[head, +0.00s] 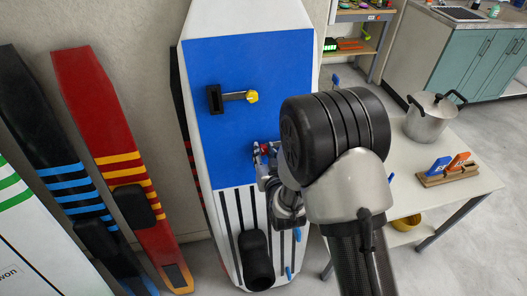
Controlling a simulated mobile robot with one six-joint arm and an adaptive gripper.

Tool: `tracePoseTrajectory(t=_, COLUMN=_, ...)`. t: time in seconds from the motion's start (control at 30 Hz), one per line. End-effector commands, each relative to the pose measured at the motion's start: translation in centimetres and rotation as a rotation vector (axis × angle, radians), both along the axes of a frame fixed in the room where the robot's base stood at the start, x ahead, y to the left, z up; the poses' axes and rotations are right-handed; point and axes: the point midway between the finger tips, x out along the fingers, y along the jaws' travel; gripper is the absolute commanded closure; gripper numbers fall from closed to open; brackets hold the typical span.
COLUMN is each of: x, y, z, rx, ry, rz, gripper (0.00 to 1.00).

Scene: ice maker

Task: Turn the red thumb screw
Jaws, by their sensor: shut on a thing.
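The red thumb screw (273,147) shows as a small patch of red at the lower right of the blue panel on a tall white board. It is mostly hidden by my gripper (263,151), which points into the panel. My gripper is shut on the red thumb screw, with its fingertips close to the panel face. My black and grey arm covers the right edge of the board. How far the screw is turned cannot be seen.
A black bracket with a yellow knob (251,96) sticks out of the blue panel (220,140) above my gripper. A black holder (256,262) is lower down. Red (125,150) and black boards lean at left. A table (465,190) with a steel pot (430,120) stands right.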

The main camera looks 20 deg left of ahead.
Motion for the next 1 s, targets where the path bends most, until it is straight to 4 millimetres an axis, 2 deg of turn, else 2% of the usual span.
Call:
tracePoseTrajectory(t=0.13, x=-0.02, y=-0.03, z=-0.06, rx=-0.096, ry=-0.058, rz=0.027, gripper=0.91)
tracePoseTrajectory(t=0.47, x=-0.02, y=-0.03, z=-0.06, rx=-0.126, ry=-0.076, rz=0.036, gripper=0.91)
tracePoseTrajectory(t=0.73, x=-0.02, y=-0.03, z=-0.06, rx=-0.342, ry=-0.208, rz=0.097, gripper=0.91)
tracePoseTrajectory(t=1.0, x=-0.02, y=-0.03, z=-0.06, rx=-0.356, ry=-0.216, rz=0.101, gripper=0.91)
